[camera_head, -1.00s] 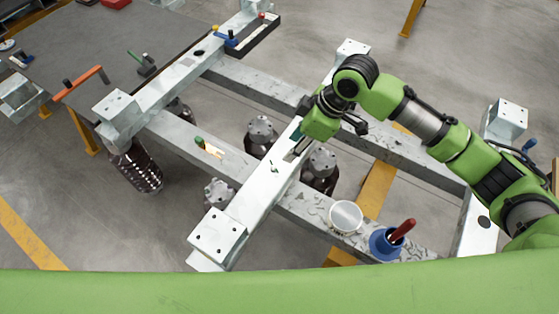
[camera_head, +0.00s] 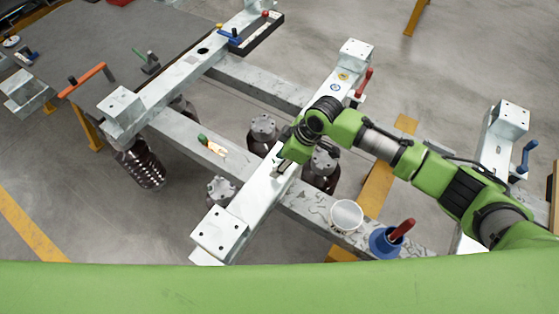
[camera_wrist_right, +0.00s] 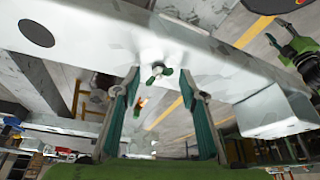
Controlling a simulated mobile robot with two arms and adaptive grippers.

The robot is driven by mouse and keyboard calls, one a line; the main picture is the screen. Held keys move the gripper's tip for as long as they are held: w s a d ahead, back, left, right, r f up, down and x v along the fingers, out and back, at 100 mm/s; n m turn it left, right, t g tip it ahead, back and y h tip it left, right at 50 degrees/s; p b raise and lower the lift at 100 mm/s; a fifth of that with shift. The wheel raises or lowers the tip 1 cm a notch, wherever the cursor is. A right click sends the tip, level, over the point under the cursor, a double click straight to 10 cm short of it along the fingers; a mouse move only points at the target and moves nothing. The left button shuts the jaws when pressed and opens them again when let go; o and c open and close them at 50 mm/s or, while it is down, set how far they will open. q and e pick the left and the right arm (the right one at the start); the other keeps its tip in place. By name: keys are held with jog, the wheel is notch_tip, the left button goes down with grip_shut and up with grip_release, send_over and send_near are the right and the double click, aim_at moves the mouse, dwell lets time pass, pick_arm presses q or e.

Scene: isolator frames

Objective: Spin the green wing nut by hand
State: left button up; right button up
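The green wing nut (camera_wrist_right: 158,73) sits on a bolt on the side of a pale metal beam (camera_wrist_right: 95,45), seen in the right wrist view. My right gripper (camera_wrist_right: 161,100) is open, its two fingers on either side of the nut, apart from it and empty. In the head view my right gripper (camera_head: 283,168) is low at the middle beam (camera_head: 252,203), and the nut is too small or hidden to make out. A green and black arm part (camera_wrist_right: 300,48), likely my left arm, shows at the right of the wrist view; its fingers are not clear.
A white cup (camera_head: 346,216) and a blue container (camera_head: 383,243) with a red-handled tool (camera_head: 402,230) stand on the cross beam. A small green-tipped item (camera_head: 212,146) lies further left. Dark bottle-like feet (camera_head: 262,135) are beneath. A grey table (camera_head: 90,40) is at upper left.

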grip_shut()
jog(key=shift+f+n, duration=0.1)
jog(key=shift+n, duration=0.2)
jog(key=shift+w+f+n+g+b, duration=0.1)
jog(key=shift+n+g+b, duration=0.5)
jog(key=shift+n+b, duration=0.55)
jog(key=n+g+b, duration=0.1)
jog(key=n+b, duration=0.1)
jog(key=n, duration=0.1)
jog(key=shift+w, duration=0.15)
jog(key=n+b, duration=0.1)
jog(key=n, duration=0.1)
jog(key=n+g+b, duration=0.1)
jog(key=n+b, duration=0.1)
jog(key=shift+w+g+b, duration=0.15)
jog(key=shift+g+b, duration=0.15)
jog(key=shift+a+n+g+h+b, duration=0.1)
jog(key=shift+n+g+h+b, duration=0.4)
jog(key=shift+n+b, duration=0.7)
jog(key=shift+n, duration=0.25)
